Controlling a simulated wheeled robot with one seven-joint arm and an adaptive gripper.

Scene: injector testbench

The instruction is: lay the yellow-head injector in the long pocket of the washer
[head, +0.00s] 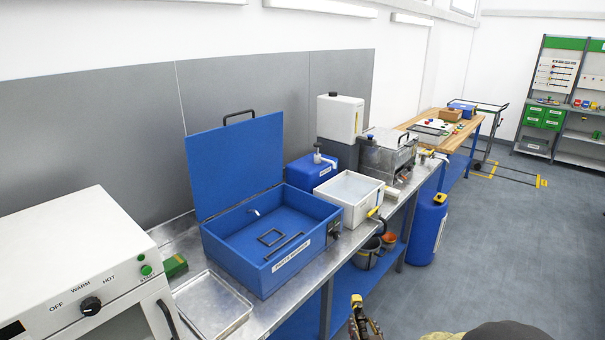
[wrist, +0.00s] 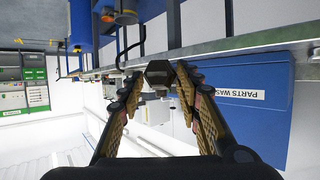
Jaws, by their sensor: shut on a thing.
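The washer is a blue box (head: 228,252) on the metal bench with its lid (head: 235,165) raised. Inside it lie a dark square outline (head: 271,237) and a long narrow dark outline (head: 284,247), which looks like the long pocket. My gripper (head: 362,325) is at the bottom of the head view, in front of the bench and to the right of the washer. A yellow head (head: 356,298) shows at its tips. In the wrist view my gripper (wrist: 158,78) is shut on the injector, whose dark hexagonal end (wrist: 158,73) shows between the fingertips. The washer's labelled front (wrist: 250,125) is at right there.
A metal tray (head: 212,305) and a white oven (head: 75,270) stand left of the washer. A white basin (head: 348,192) stands right of it. Buckets (head: 366,254) sit on the shelf below and a blue drum (head: 427,232) stands beyond.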

